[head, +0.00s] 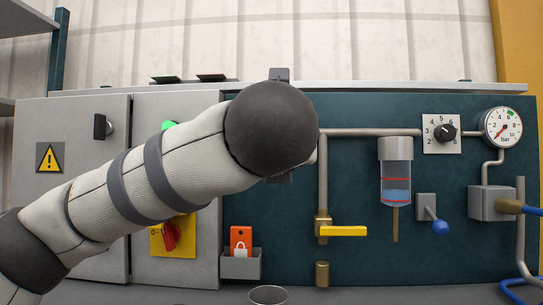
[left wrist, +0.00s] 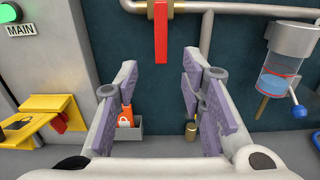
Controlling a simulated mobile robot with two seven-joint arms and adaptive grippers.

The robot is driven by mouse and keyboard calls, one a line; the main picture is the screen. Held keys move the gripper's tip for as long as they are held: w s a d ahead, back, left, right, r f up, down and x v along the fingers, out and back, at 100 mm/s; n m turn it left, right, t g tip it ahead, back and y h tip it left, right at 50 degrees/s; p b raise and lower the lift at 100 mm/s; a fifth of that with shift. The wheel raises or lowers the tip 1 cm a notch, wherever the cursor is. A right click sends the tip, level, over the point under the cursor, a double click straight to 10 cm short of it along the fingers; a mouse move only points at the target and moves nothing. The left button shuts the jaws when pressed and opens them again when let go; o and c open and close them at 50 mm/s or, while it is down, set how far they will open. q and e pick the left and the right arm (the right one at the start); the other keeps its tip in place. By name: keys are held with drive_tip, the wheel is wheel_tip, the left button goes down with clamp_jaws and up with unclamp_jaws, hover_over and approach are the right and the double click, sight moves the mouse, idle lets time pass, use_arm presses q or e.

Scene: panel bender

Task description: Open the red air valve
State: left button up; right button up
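The red air valve's lever (left wrist: 161,35) shows at the top of the left wrist view. It hangs straight down from a brass body (left wrist: 160,8) on a horizontal grey pipe. In the head view the red lever is hidden behind my left arm (head: 270,128). My left gripper (left wrist: 160,88) is open and empty, its two purple-padded fingers spread wide. The lever appears above and between the fingertips, apart from them. My right gripper is in neither view.
A yellow lever (head: 345,231) sits on the vertical pipe. A grey tray (head: 240,266) holds an orange-red padlock tag (head: 241,240). Right are a filter bowl (head: 396,180), a knob (head: 445,132), a gauge (head: 502,127) and a blue-tipped lever (head: 438,226). A yellow-plated red switch (head: 171,236) is left.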

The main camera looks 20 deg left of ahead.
use_arm(q)
drive_tip(key=p+x, duration=0.1)
drive_tip(key=x, duration=1)
drive_tip(key=shift+w+r+p, duration=0.15)
drive_tip(key=shift+w+p, duration=0.25)
clamp_jaws()
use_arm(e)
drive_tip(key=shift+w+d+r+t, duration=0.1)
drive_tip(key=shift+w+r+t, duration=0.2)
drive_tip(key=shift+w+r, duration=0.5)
